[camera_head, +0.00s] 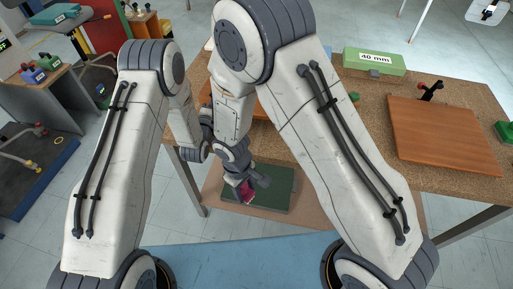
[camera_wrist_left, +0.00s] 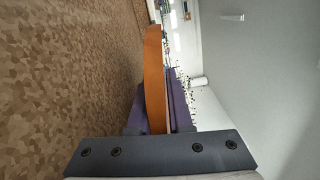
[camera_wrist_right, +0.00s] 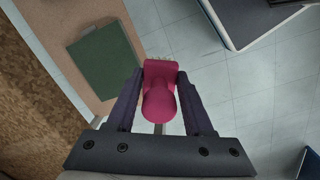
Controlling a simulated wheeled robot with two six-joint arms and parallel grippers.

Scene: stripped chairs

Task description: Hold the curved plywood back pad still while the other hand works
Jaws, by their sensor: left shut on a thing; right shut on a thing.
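The curved plywood back pad (camera_wrist_left: 155,75) shows edge-on in the left wrist view as an orange-brown curved strip. My left gripper (camera_wrist_left: 158,100) is shut on it, with a finger on each side. In the head view a bit of orange-brown wood (camera_head: 262,110) shows behind my right arm; most of it and my left gripper are hidden by my arms. My right gripper (camera_head: 248,184) is shut on a magenta tool (camera_wrist_right: 160,102) with a rounded handle and pale bristle-like tips at its far end. The tool hangs near the table's front edge, apart from the pad.
The cork-topped table (camera_head: 440,98) carries a flat brown board (camera_head: 445,135) and a green box (camera_head: 375,62) marked 40 mm. A dark green mat (camera_head: 280,195) lies on a lower board below the right gripper. Other workbenches stand at left. Floor is open around.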

